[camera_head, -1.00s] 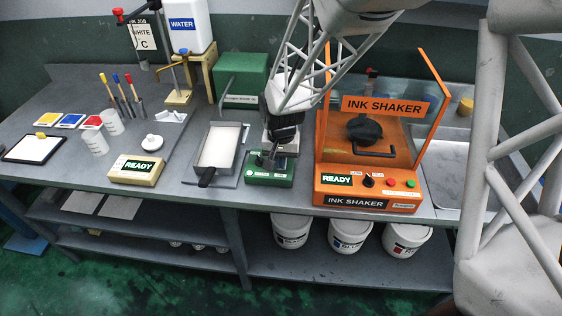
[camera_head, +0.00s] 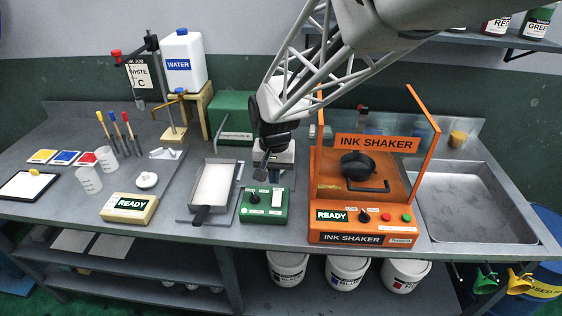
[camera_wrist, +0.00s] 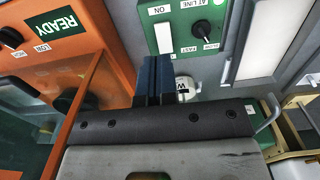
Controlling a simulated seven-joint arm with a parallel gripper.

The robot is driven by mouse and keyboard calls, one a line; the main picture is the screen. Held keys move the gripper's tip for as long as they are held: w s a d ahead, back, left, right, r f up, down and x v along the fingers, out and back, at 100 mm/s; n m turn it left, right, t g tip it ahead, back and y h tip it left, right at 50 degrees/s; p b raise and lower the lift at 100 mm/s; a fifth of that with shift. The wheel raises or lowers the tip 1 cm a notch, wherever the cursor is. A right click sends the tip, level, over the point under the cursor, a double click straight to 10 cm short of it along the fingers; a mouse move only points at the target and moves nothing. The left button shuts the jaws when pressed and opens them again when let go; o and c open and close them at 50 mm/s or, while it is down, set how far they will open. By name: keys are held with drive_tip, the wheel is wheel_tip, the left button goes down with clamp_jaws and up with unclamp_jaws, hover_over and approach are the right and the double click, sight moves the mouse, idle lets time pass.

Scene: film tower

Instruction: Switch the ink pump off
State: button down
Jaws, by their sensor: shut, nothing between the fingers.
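The ink pump control is a green box (camera_head: 266,206) on the bench, left of the orange shaker. It bears a black knob (camera_head: 254,198) and a pale switch (camera_head: 277,198). In the wrist view the green box (camera_wrist: 183,65) shows an "ON" label (camera_wrist: 160,10) above the white switch (camera_wrist: 163,38), with the knob (camera_wrist: 201,27) beside it. I cannot tell which way the switch is set. My gripper (camera_head: 262,174) is shut and empty, just behind and above the box. In the wrist view its dark blue fingers (camera_wrist: 153,75) reach up toward the switch.
The orange ink shaker (camera_head: 366,215) stands close on the right. A tray (camera_head: 212,188) with a dark handle lies on the left. A "READY" block (camera_head: 130,207) and a sink (camera_head: 465,205) are farther off.

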drive_tip(key=shift+s+r, duration=0.15)
drive_tip(key=shift+r, duration=0.8)
drive_tip(key=shift+s+r, duration=0.15)
drive_tip(key=shift+r, duration=0.75)
drive_tip(key=s+d+r+t, duration=0.1)
drive_tip(key=s+d+r, duration=0.25)
drive_tip(key=d, duration=0.35)
drive_tip(key=s+d+r, duration=0.3)
drive_tip(key=s+d, duration=0.2)
drive_tip(key=d, duration=0.3)
drive_tip(key=s+d+t, duration=0.1)
drive_tip(key=s+d, duration=0.9)
drive_tip(key=s, duration=0.4)
drive_tip(key=shift+d+r+t, duration=0.2)
drive_tip(key=shift+r+t, duration=0.15)
drive_tip(key=shift+t, duration=0.05)
drive_tip(key=shift+w, duration=0.1)
